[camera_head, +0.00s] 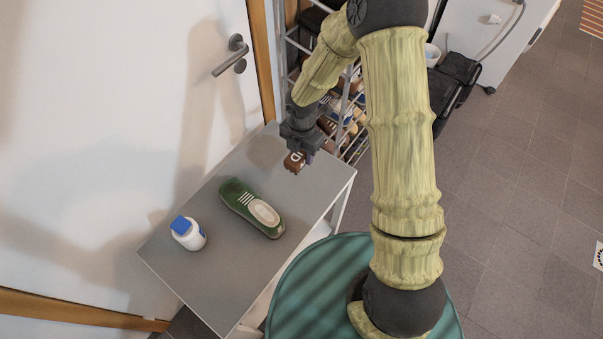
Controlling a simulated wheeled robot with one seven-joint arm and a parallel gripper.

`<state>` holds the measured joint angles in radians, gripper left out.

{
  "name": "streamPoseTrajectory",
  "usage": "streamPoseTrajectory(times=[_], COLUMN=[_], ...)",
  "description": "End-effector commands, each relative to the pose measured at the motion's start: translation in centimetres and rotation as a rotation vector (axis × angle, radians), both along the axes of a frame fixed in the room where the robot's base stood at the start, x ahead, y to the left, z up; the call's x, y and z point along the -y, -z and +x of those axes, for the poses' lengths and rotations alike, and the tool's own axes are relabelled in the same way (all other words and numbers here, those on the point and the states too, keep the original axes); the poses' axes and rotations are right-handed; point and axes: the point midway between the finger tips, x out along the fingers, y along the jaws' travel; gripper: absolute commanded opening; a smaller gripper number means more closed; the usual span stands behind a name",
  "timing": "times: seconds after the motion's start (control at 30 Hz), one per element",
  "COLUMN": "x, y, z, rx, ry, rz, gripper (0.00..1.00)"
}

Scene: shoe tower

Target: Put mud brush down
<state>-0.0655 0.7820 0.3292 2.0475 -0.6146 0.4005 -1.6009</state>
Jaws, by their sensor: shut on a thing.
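The mud brush (294,162) is a small brown block with a pale mark on it. My gripper (300,150) is shut on it over the far right end of the grey table (190,267). The fingers hide part of the brush. I cannot tell whether the brush touches the table top. A green shoe (251,207) with pale stripes lies near the middle of the table. A white bottle with a blue cap (188,233) stands to the left of the shoe.
A white door (120,120) with a handle is behind the table. A shoe rack (352,110) with several shoes stands beyond the table's far right end. Bare table top lies around the shoe and at the front left.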

Motion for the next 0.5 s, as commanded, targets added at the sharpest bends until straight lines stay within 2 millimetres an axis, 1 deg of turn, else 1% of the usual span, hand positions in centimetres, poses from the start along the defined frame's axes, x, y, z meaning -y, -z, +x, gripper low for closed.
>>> streamPoseTrajectory(times=[0.1, 0.2, 0.27, 0.37, 0.5], x=[0.0, 0.0, 0.0, 0.0, 0.0], y=[2.2, 4.1, 4.9, 5.4, 5.4], z=[-0.1, -0.2, -0.1, 0.0, 0.0], rx=[-0.005, -0.005, -0.004, -0.001, 0.0], ry=[-0.003, -0.003, -0.002, 0.0, 0.001], rz=[-0.003, -0.004, -0.002, -0.001, 0.0], gripper=[0.13, 0.13, 0.13, 0.13, 0.13])
